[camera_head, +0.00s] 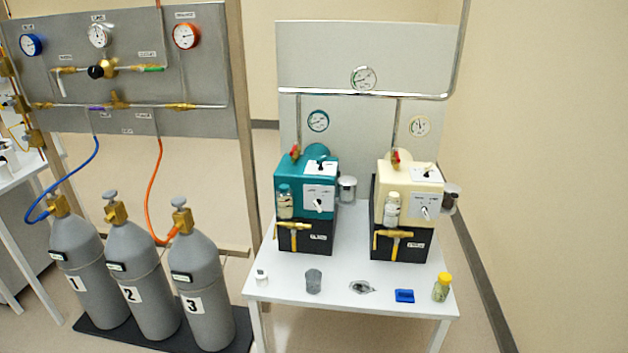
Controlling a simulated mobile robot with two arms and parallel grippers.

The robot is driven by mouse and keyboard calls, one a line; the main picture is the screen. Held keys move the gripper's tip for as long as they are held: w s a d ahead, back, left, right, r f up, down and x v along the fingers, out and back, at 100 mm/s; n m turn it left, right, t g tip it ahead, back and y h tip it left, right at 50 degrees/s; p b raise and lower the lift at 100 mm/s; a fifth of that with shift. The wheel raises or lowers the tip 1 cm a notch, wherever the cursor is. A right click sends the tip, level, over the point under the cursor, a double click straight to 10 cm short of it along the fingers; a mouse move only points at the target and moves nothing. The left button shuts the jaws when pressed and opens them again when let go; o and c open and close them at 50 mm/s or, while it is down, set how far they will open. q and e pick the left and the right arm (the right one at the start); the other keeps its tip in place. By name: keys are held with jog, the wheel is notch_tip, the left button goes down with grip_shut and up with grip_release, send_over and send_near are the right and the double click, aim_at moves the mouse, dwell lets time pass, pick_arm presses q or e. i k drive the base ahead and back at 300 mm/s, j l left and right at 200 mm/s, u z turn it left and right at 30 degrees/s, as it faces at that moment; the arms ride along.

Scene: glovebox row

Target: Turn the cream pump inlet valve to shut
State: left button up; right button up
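The cream pump (425,186) stands on a black base at the right of the white table. A small brass valve with a red handle (396,157) sits at its top left, under a pipe that runs down from the horizontal line. The handle looks roughly upright, in line with the pipe, but it is too small to read its exact setting. A brass T-shaped fitting (393,245) is on the front of the black base. Neither of my grippers shows in the head view.
A teal pump (293,178) with its own red-handled valve stands to the left. Small items, including a blue block (404,296) and a yellow-capped jar (442,287), line the table's front edge. Grey gas cylinders (202,285) stand left of the table.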

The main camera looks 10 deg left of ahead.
aim_at(397, 155)
jog(key=i+l, duration=0.2)
jog(key=i, duration=0.25)
jog(key=i+l, duration=0.15)
jog(key=i, duration=0.3)
jog(key=i+l, duration=0.2)
jog(key=i, duration=0.2)
jog(key=i+l, duration=0.15)
jog(key=i, duration=0.3)
